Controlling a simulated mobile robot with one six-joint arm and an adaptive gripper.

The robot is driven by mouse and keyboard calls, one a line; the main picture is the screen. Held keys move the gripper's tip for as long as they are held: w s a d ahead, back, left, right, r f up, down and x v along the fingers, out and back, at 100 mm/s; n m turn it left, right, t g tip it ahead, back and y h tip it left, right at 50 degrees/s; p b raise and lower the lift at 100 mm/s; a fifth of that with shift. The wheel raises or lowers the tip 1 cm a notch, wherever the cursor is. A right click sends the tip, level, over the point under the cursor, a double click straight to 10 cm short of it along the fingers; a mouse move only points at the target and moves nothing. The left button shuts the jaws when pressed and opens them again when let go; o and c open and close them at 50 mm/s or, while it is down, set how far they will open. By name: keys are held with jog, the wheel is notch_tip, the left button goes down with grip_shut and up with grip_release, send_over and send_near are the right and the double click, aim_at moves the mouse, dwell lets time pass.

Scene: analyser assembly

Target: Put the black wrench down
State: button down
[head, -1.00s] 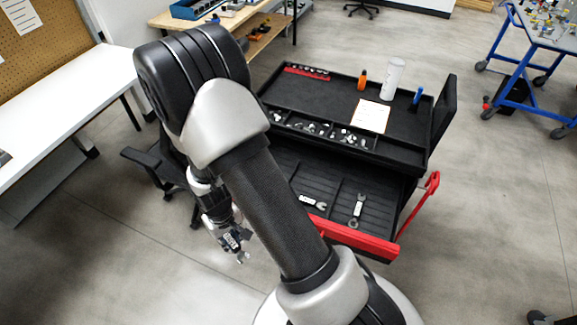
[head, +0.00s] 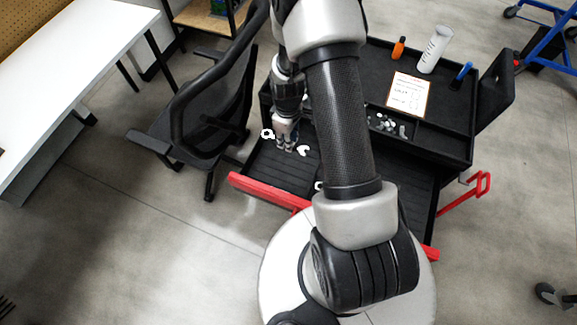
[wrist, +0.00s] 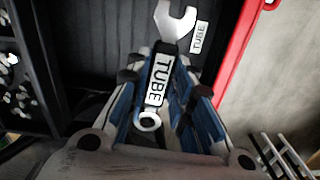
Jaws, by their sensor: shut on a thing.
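A wrench with bright metal ends, a dark handle and a white TUBE label (wrist: 158,78) is in my gripper (wrist: 166,90). In the wrist view its open jaw end points away from me and its ring end lies nearer, between the blue-padded fingers. In the head view my gripper (head: 285,142) is over the left part of the open drawer, with the wrench's ring end (head: 268,134) and jaw end (head: 303,149) showing on either side. The drawer floor (wrist: 100,50) is dark and ribbed. I cannot tell whether the wrench touches it.
A second TUBE label (wrist: 200,37) shows beyond the wrench. Another bright tool end (head: 319,186) is mostly hidden by my arm. The drawer has a red front edge (head: 265,192). The black cart top (head: 445,105) holds bottles and a paper. A black chair (head: 205,105) stands close at the left.

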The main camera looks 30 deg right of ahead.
aim_at(291, 169)
jog(key=shift+d+r+n, duration=0.1)
jog(key=shift+d+n, duration=0.2)
jog(key=shift+d, duration=0.35)
jog(key=f+b, duration=0.1)
jog(key=f, duration=0.5)
jog(key=f+b, duration=0.2)
jog(key=f, duration=0.5)
jog(key=f+b, duration=0.1)
jog(key=f, duration=0.6)
jog(key=shift+w+d+f+b, duration=0.1)
jog(key=shift+w+d+b, duration=0.05)
jog(key=shift+d+b, duration=0.15)
jog(key=shift+a, duration=0.1)
jog(key=c, duration=1.9)
grip_release()
jog(key=shift+f, duration=0.1)
jog(key=o, duration=0.5)
